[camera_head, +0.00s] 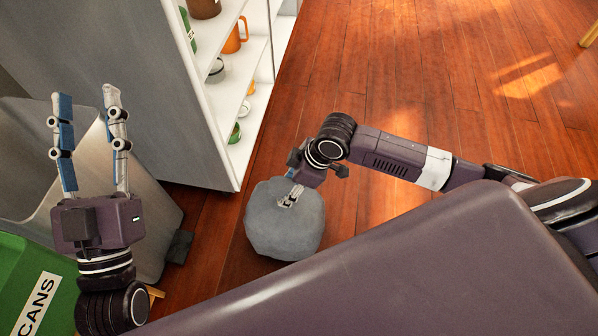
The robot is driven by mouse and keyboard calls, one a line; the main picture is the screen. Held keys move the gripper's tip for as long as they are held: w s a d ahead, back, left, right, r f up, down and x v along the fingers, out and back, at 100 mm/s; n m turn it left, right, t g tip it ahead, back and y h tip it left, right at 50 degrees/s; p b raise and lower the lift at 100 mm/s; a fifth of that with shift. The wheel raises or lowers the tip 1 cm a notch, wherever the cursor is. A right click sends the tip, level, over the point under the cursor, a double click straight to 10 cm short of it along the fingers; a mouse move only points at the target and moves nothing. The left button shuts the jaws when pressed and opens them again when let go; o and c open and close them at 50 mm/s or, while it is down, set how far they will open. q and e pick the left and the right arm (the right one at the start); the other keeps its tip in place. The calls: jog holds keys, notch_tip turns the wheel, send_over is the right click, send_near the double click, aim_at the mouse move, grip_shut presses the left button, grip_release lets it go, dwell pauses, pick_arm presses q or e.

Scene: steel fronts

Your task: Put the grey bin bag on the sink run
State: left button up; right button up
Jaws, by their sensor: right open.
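The grey bin bag (285,230) is a rounded lump on the wooden floor, in the middle of the head view. My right gripper (287,203) is over the top of the bag, with its fingertips against or just above it. Its fingers are partly hidden by the wrist, and I cannot tell whether they touch the bag. My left gripper (88,98) is at the left, pointing up the picture, with its two fingers apart and nothing between them. I cannot make out the sink run.
A green bin marked CANS (40,285) stands at the lower left, beside a grey metal bin (150,215). An open white shelf unit (225,120) with mugs stands behind the bag.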

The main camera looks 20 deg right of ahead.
jog(key=p+v, duration=0.1)
jog(key=v, duration=0.2)
jog(key=shift+d+r, duration=0.1)
jog(key=shift+r, duration=0.1)
jog(key=w+a+r+m+t+y+p, duration=0.3)
jog(key=a+r+t, duration=0.4)
jog(key=a+r, duration=0.55)
pick_arm(q)
notch_tip(320, 180, down, 15)
jog(key=w+a+g+y+b, duration=0.1)
jog(key=w+g+y, duration=0.1)
jog(key=g, duration=0.5)
jog(key=shift+a+g+y, duration=0.2)
jog(key=shift+g+y, duration=0.1)
jog(key=shift+g, duration=0.1)
pick_arm(e)
jog(key=d+r+m+t+h, duration=0.3)
jog(key=d+r+m+t, duration=0.2)
jog(key=d+r, duration=0.5)
jog(key=shift+s+r+m+t, duration=0.3)
jog(key=shift+r+t, duration=0.35)
jog(key=shift+t, duration=0.05)
